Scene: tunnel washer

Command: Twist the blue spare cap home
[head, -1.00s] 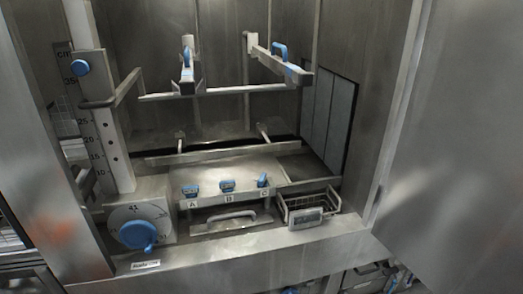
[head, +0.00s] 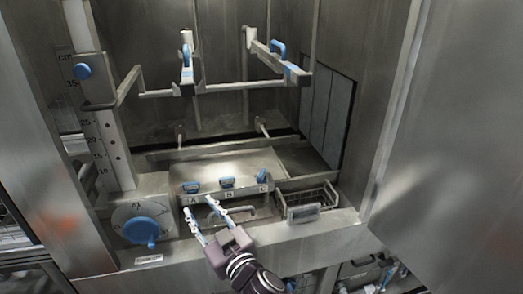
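Three blue caps stand in a row on the metal ledge, labelled A, B and C: cap A (head: 191,187), cap B (head: 227,182) and cap C (head: 264,176). Cap C looks turned differently from A and B. I cannot tell which is the spare cap. My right gripper (head: 200,207) reaches up from the bottom, its two fingers apart with nothing visible between them. Its fingertips are in front of and just below caps A and B; whether they touch anything is unclear. My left gripper is not in view.
A large blue dial knob (head: 141,230) is left of the gripper. A wire basket (head: 308,200) stands to the right. A metal handle (head: 232,211) lies partly behind my fingers. Rails with blue handles (head: 278,48) hang above. A steel door (head: 450,150) fills the right side.

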